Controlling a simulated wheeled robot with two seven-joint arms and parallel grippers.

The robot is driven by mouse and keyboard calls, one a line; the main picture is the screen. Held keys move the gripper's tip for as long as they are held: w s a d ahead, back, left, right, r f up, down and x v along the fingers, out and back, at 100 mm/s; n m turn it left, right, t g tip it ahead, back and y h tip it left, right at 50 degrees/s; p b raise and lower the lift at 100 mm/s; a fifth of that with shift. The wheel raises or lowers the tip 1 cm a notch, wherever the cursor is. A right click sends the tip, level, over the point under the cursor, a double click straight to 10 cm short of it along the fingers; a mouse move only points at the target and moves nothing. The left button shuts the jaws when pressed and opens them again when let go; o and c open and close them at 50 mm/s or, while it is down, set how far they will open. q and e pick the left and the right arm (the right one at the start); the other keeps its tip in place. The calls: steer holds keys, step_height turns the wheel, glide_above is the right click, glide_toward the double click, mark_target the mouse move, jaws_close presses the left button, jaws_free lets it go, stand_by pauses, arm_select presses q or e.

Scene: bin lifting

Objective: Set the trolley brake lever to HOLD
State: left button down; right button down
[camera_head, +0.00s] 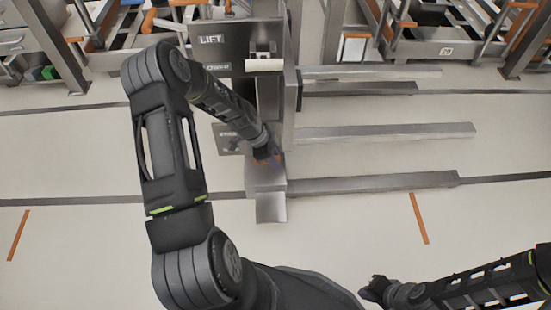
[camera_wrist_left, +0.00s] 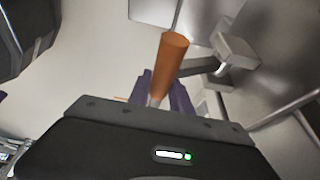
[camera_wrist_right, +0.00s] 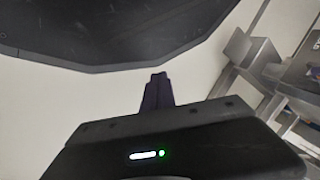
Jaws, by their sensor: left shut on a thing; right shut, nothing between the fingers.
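The steel trolley (camera_head: 293,85) stands in the middle of the head view, with forks reaching right. The brake lever shows in the left wrist view as an orange cylindrical grip (camera_wrist_left: 168,65). My left gripper (camera_head: 270,158) is low at the trolley's base, shut on this grip; its purple fingers (camera_wrist_left: 162,95) are on either side of it. A small plate (camera_head: 228,138) beside the gripper carries a label, partly hidden by my arm and unreadable. My right gripper (camera_head: 372,288) is shut and empty, low at the right; its fingertips (camera_wrist_right: 157,90) meet.
A panel marked LIFT (camera_head: 212,40) is on the trolley above my left forearm. The forks (camera_head: 390,132) lie low to the right. Steel racks (camera_head: 450,45) with orange parts line the back. The floor (camera_head: 345,225) in front is clear.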

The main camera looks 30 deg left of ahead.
steer(key=shift+f, duration=0.1)
